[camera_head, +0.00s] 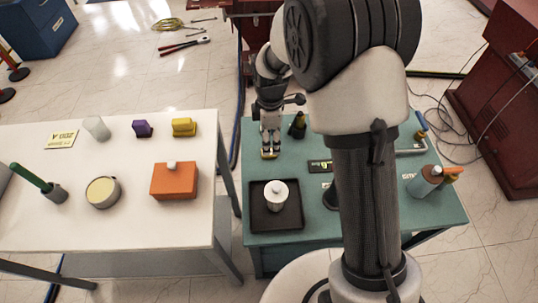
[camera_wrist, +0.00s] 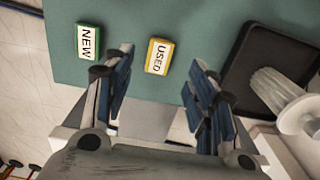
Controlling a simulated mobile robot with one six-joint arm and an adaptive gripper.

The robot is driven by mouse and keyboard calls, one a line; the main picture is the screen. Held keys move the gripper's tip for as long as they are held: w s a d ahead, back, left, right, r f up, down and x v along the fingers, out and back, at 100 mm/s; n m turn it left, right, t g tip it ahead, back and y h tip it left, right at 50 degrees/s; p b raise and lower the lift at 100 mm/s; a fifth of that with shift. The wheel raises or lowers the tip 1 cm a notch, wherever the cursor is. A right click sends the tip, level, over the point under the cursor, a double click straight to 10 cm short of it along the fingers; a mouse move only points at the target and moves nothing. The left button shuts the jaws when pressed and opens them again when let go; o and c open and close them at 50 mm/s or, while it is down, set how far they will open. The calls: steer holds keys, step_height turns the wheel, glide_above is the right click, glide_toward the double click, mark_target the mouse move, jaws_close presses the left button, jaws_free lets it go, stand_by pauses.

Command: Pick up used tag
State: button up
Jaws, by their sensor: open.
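The used tag (camera_wrist: 159,56) is a small white plate with a yellow border and the word USED, lying on the green table. In the wrist view it sits between the open fingers of my gripper (camera_wrist: 163,60), with a gap on each side. In the head view my gripper (camera_head: 269,148) points down over the green table's left part; a small yellow patch shows at its fingertips, and I cannot tell there whether it is the tag. My gripper is empty.
A green-bordered NEW tag (camera_wrist: 88,41) lies left of the used tag. A black tray (camera_head: 260,222) holding a white bushing (camera_head: 277,194) stands close by. A spray bottle (camera_head: 424,183) is at the right. The white table (camera_head: 120,220) holds several objects.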

step_height(320, 180, down, 6)
steer(key=shift+w+a+r+b, duration=0.1)
steer(key=shift+a+r+b, duration=0.05)
steer(key=shift+b, duration=1.1)
steer(key=shift+r, duration=0.1)
steer(key=c, duration=0.9)
